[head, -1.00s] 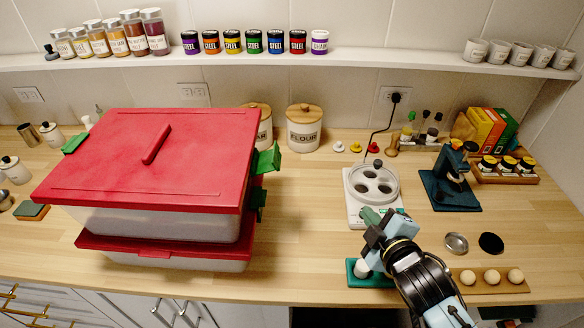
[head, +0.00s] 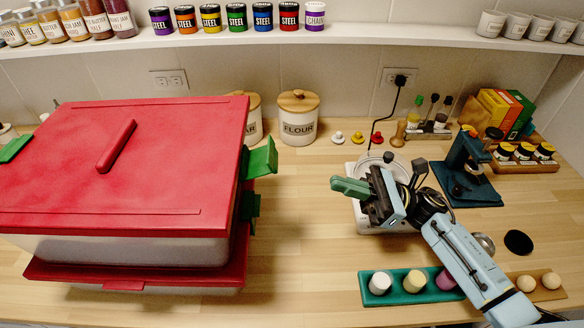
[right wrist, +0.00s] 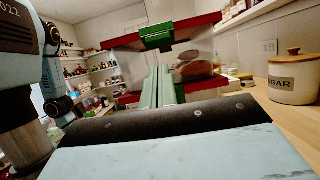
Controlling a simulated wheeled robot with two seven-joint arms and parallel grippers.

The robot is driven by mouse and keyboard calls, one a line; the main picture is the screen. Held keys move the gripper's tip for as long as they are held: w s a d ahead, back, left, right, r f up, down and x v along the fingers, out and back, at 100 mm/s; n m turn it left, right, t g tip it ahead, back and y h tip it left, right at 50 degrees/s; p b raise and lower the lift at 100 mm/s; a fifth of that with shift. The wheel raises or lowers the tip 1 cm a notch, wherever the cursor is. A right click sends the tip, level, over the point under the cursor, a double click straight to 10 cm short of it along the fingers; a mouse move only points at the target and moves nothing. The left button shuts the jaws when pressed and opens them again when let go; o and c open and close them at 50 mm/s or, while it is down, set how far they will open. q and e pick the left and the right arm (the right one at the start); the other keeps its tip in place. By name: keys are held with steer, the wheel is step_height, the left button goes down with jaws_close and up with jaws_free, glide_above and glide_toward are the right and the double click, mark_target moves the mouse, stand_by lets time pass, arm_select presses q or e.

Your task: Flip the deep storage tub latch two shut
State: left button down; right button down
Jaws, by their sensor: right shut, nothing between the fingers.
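The deep storage tub (head: 130,250) has clear walls and a red lid (head: 70,150) with a raised handle. It is stacked on another red-lidded tub (head: 150,278). A green latch (head: 262,162) on the upper tub's right side sticks outward, tilted up. Another green latch (head: 14,148) is at its left side. A lower green latch (head: 250,206) hangs on the right side. My right gripper (head: 338,186) is shut and empty, pointing left, apart from the latches. In the right wrist view, its green fingers (right wrist: 158,88) point at the tub's green latch (right wrist: 157,37). My left gripper is out of view.
A white appliance (head: 375,215) sits under my right gripper. A green tray (head: 398,298) with small cups is in front. The flour canister (head: 298,120) stands behind. The counter between the tubs and my gripper is clear.

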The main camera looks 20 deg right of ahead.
mark_target(262, 162)
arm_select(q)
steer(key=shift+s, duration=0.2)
arm_select(e)
steer(key=shift+s, duration=0.1)
